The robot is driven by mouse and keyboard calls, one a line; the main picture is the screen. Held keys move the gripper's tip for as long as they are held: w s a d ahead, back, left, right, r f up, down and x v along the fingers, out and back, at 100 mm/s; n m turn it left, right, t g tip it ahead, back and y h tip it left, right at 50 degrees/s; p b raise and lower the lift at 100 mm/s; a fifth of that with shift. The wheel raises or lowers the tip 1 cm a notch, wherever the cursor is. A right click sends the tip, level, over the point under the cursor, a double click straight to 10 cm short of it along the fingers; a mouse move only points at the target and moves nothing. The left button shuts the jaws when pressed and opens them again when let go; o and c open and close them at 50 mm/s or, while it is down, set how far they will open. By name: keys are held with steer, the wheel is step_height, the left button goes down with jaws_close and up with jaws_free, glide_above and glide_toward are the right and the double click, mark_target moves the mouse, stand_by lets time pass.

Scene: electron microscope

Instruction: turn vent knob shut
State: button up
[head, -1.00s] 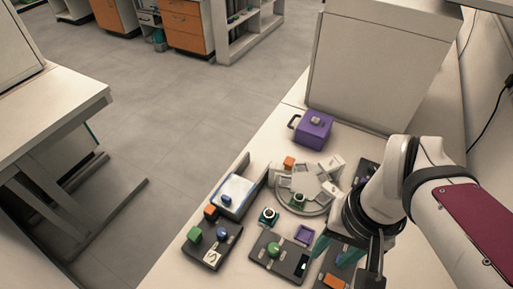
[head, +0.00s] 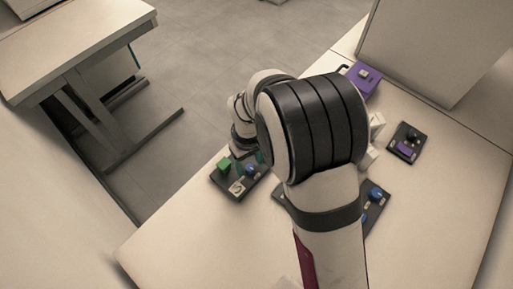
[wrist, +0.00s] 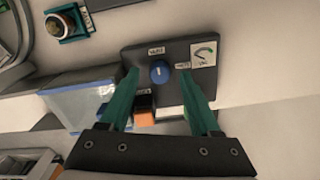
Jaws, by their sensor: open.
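The blue round vent knob (wrist: 160,72) has a pale mark across its face and sits on a dark panel (wrist: 135,58). Small labels and a gauge picture (wrist: 203,54) are on the panel. My gripper (wrist: 160,78) is open, its green fingers either side of the knob in the picture. I cannot tell if either finger touches it. In the head view, the panel (head: 219,183) is at the left table edge, with the blue knob (head: 250,169) and a green block-like part (head: 224,163). My arm hides most of my gripper there.
In the head view, a purple box (head: 363,82) and another dark panel (head: 405,143) are further back.

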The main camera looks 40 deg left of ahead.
steer(key=shift+f, duration=0.65)
jaws_close()
